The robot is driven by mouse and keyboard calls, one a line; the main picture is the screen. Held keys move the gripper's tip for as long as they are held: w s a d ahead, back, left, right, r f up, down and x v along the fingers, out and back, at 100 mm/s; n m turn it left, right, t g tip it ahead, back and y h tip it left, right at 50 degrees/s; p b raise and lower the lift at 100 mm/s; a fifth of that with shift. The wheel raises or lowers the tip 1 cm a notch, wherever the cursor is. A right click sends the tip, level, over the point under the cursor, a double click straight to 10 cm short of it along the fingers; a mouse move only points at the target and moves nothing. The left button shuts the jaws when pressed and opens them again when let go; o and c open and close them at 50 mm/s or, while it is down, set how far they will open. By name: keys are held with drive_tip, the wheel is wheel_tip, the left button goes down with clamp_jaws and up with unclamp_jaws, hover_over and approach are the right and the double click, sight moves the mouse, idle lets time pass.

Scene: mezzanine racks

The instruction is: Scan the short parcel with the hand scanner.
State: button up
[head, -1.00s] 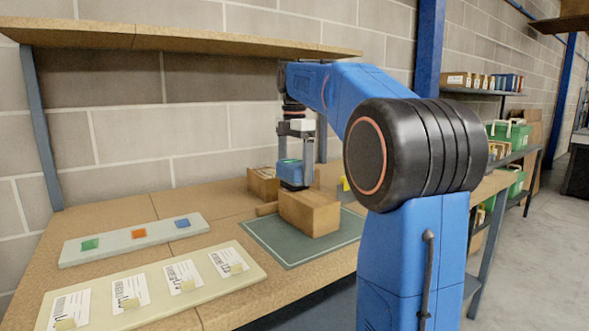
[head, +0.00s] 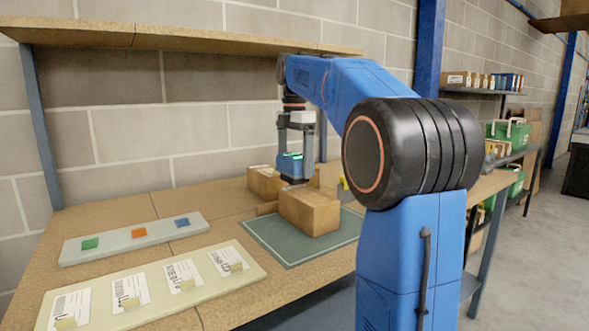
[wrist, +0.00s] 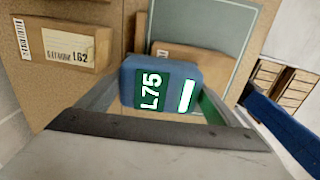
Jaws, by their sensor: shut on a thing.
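My gripper (head: 295,157) is shut on the blue hand scanner (head: 289,166), and its two fingers clasp the sides. In the wrist view the scanner (wrist: 128,88) has a green screen reading "L75" with a bright bar beside it. It is above a brown box (head: 312,213) on the green mat; I cannot tell the exact gap. That box also shows beyond the scanner in the wrist view (wrist: 207,60), partly hidden. Another brown box (head: 262,183) stands behind it; a labelled box (wrist: 75,45) in the wrist view reads "L62". I cannot tell for certain which box is the short parcel.
The green mat (head: 275,246) lies on the wooden bench. A pale board (head: 113,246) with green, orange and blue squares and a cream board (head: 150,282) with several label cards lie to the left. An overhead shelf (head: 190,40) runs above the bench.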

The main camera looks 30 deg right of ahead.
drive_tip(key=shift+r, duration=2.35)
